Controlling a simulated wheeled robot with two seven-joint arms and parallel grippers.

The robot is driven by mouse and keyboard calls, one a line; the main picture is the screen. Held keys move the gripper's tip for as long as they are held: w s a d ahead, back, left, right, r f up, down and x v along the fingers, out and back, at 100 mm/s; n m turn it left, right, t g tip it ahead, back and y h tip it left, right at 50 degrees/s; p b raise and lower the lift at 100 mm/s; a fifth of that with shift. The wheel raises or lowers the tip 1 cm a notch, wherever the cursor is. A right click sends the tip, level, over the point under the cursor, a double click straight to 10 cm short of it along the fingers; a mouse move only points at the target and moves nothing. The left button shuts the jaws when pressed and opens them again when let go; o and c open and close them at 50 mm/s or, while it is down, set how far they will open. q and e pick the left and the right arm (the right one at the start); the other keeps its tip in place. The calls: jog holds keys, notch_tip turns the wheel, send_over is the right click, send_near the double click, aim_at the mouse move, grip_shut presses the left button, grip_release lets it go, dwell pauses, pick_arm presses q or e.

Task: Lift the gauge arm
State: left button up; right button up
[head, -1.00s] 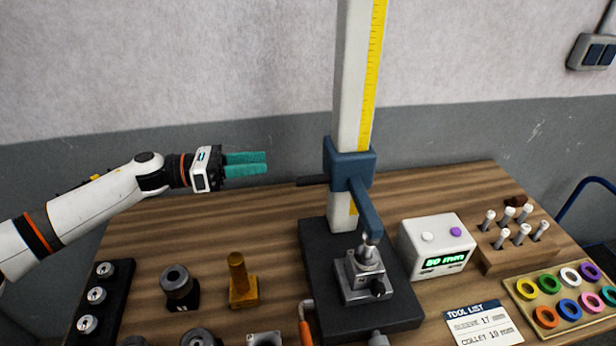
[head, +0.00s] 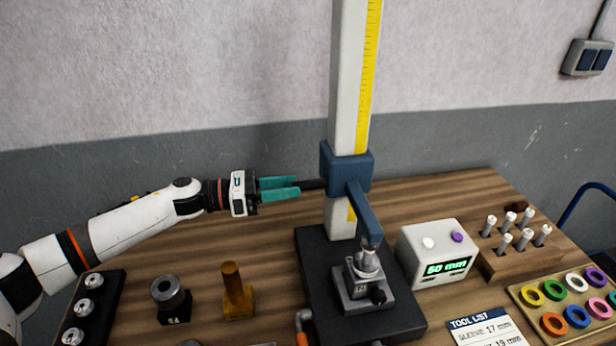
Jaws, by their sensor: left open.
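The gauge arm is the blue carriage (head: 347,168) on the white column (head: 349,85) with its yellow scale. Its blue arm (head: 365,212) reaches forward and down, its tip at the small grey block fixture (head: 362,283) on the dark base (head: 325,270). A thin dark handle (head: 312,184) sticks out of the carriage's left side. My left gripper (head: 298,188) is open, its teal fingers pointing right at the handle's outer end. The handle's end appears between or just behind the fingertips; I cannot tell which. My right gripper is not in view.
A white display box (head: 437,250) with a green readout stands right of the base. A wooden pin rack (head: 515,255) and a tray of coloured rings (head: 570,305) lie farther right.

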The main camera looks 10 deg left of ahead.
aim_at(327, 182)
pick_arm(q)
jog(key=p+x, duration=0.1)
jog(key=x, duration=0.4)
grip_shut()
